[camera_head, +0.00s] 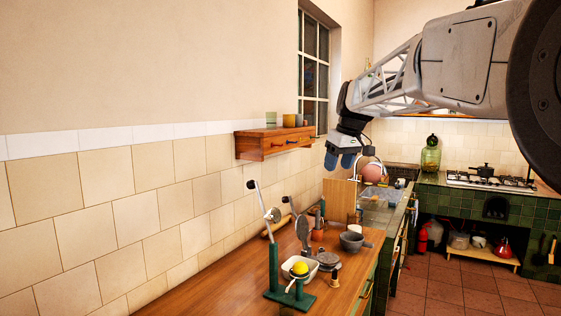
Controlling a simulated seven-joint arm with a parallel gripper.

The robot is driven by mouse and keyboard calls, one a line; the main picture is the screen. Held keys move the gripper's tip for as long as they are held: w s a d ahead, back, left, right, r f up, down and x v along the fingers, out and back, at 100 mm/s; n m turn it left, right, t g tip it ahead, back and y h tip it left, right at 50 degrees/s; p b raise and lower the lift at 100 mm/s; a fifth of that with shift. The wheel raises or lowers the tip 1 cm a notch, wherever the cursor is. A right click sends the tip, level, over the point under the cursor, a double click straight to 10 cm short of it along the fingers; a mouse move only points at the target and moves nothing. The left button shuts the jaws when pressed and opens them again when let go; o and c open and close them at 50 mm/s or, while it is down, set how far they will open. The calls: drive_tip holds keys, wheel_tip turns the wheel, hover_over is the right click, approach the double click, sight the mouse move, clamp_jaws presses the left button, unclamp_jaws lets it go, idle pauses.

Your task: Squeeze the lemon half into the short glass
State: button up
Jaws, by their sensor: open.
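A yellow rounded thing (300,268), which looks like the lemon, shows at the near end of the wooden counter (215,297). It appears in front of or in a white dish (287,265); I cannot tell which, nor whether it is a half. A green stand with a tall post and pale lever arm (273,262) is just left of it. My gripper (341,161) has blue fingertips, hangs open in the air above the far part of the counter, and appears empty. It is well above and beyond the yellow thing. I cannot pick out the short glass with certainty.
A grey mortar-like bowl (351,241), an upright wooden board (341,200) and several small tools crowd the counter's middle. A wall shelf (273,141) holds several cups. A stove (490,180) and green-tiled counter are at the back right. The counter's near left is bare.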

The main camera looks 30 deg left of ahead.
drive_tip(key=w+a+n, duration=0.3)
drive_tip(key=a, duration=1.3)
drive_tip(key=n+g+y, duration=0.1)
drive_tip(key=n, duration=0.1)
approach(254, 181)
drive_tip(key=w+a+f, duration=0.1)
drive_tip(key=shift+a+f, duration=0.2)
drive_tip(key=shift+f, duration=0.05)
drive_tip(key=shift+f, duration=0.25)
drive_tip(key=shift+x, duration=4.05)
drive_tip(key=shift+s+r, duration=0.1)
drive_tip(key=shift+r, duration=0.05)
drive_tip(key=c, duration=0.6)
